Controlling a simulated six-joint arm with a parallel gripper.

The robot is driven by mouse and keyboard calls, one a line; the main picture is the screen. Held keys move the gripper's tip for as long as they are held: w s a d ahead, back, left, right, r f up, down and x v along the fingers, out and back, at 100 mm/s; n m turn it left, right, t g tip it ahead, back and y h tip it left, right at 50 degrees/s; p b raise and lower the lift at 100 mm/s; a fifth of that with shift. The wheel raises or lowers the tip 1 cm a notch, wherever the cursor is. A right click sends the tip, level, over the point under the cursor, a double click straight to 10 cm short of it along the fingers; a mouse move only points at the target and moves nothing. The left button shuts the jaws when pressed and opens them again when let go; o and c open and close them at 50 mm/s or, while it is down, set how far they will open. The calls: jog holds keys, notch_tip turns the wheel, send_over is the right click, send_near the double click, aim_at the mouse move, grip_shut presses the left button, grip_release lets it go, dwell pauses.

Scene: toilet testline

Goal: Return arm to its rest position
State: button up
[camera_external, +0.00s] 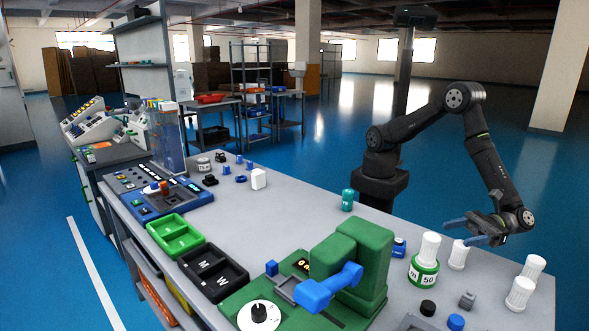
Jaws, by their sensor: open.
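My arm stands at the back right of the table, bent at the elbow, with its forearm reaching down to the right. My gripper (467,228) is at the end of it, above the right part of the table, pointing left. Its bluish fingers are apart and I see nothing between them. A white cylinder (458,255) stands just below the gripper. Another white cylinder on a green ring base (424,271) stands to the left of it. I cannot tell how far the fingers are from these in depth.
A green machine with a blue handle (331,287) stands at the front middle. More white cylinders (520,292) stand at the right edge. Green (174,236) and black (213,271) trays lie at the left. The table's middle (270,215) is mostly clear.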

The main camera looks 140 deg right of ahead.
aim_at(424, 241)
jog(key=shift+w, duration=0.1)
jog(key=x, duration=1.2)
jog(key=shift+d, duration=0.1)
notch_tip(424, 241, up, 3)
jog(key=shift+f, duration=0.2)
jog(key=shift+r, duration=0.6)
